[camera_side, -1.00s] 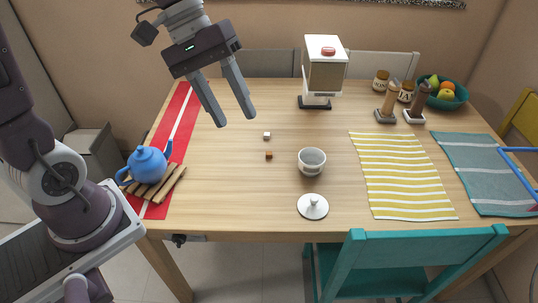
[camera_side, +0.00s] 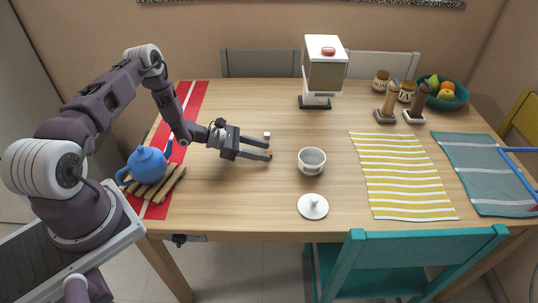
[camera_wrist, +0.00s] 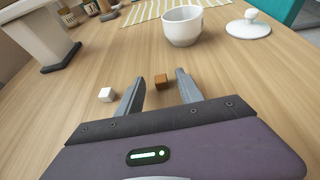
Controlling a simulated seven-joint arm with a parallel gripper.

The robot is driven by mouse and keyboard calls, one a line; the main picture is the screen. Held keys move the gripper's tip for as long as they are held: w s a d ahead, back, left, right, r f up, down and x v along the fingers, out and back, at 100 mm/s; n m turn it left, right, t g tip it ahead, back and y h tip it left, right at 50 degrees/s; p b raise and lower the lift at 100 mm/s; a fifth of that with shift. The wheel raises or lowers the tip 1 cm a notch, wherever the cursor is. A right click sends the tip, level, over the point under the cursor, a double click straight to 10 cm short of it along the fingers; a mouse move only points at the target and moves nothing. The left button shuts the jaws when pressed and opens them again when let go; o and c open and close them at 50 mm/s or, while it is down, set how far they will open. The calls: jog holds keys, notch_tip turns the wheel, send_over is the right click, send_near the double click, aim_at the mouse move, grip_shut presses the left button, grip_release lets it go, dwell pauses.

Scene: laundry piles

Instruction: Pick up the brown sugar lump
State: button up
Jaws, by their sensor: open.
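The brown sugar lump (camera_wrist: 161,81) is a small brown cube on the table. In the wrist view it lies between and slightly beyond the fingertips of my open gripper (camera_wrist: 159,82). In the side view my gripper (camera_side: 270,150) is low over the table, and the brown lump (camera_side: 269,154) shows at the tip of the nearer finger. A white sugar lump (camera_wrist: 106,94) lies outside the left finger in the wrist view. It also shows just behind the gripper in the side view (camera_side: 267,134).
A white bowl (camera_side: 311,166) stands to the right of the gripper, with a lid (camera_side: 313,206) in front of it. A blue teapot (camera_side: 148,164) sits on a wooden trivet at the left. A dispenser (camera_side: 324,70) stands at the back. Bare table lies in front of the gripper.

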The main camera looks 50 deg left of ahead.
jog(key=shift+x, duration=0.95)
grip_shut()
jog(key=shift+r, duration=0.1)
